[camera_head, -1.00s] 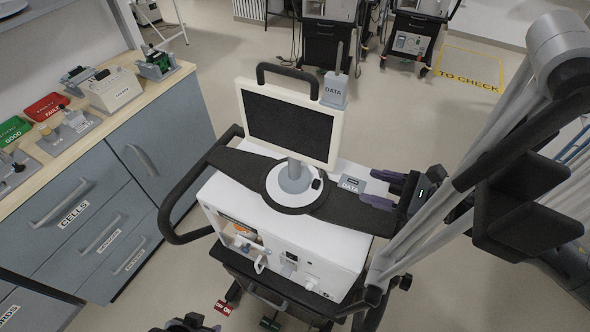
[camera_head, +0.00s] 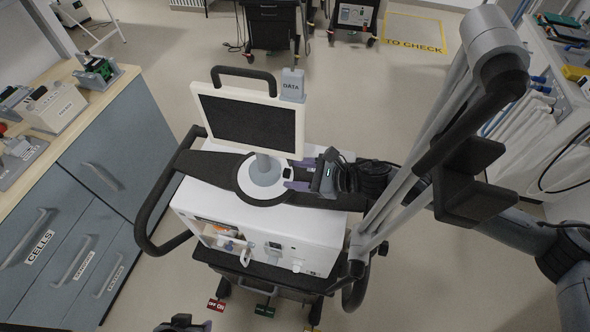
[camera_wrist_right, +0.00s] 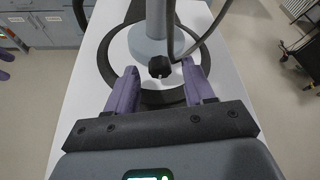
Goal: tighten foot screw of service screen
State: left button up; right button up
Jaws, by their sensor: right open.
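The service screen (camera_head: 248,120) stands upright on top of a white ventilator (camera_head: 255,236). Its round light foot (camera_head: 263,180) sits inside a dark ring. The foot screw, a small black knob, shows in the right wrist view (camera_wrist_right: 159,67) on the near side of the foot, beside the post. My right gripper (camera_head: 290,174) is at the right side of the foot. In the wrist view its purple fingers (camera_wrist_right: 160,78) are apart, one on each side of the screw, with no contact visible. My left gripper (camera_head: 197,325) is only partly visible at the bottom edge.
A grey DATA holder (camera_head: 291,85) is at the screen's upper right corner. A black handle rail (camera_head: 145,225) curves round the ventilator's left side. A workbench with drawers (camera_head: 95,180) stands at the left. Open floor lies behind, with a yellow TO CHECK area (camera_head: 414,32).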

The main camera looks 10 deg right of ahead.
jog(key=shift+w+a+f, duration=0.15)
jog(key=shift+w+a, duration=0.05)
jog(key=shift+a, duration=0.15)
grip_shut()
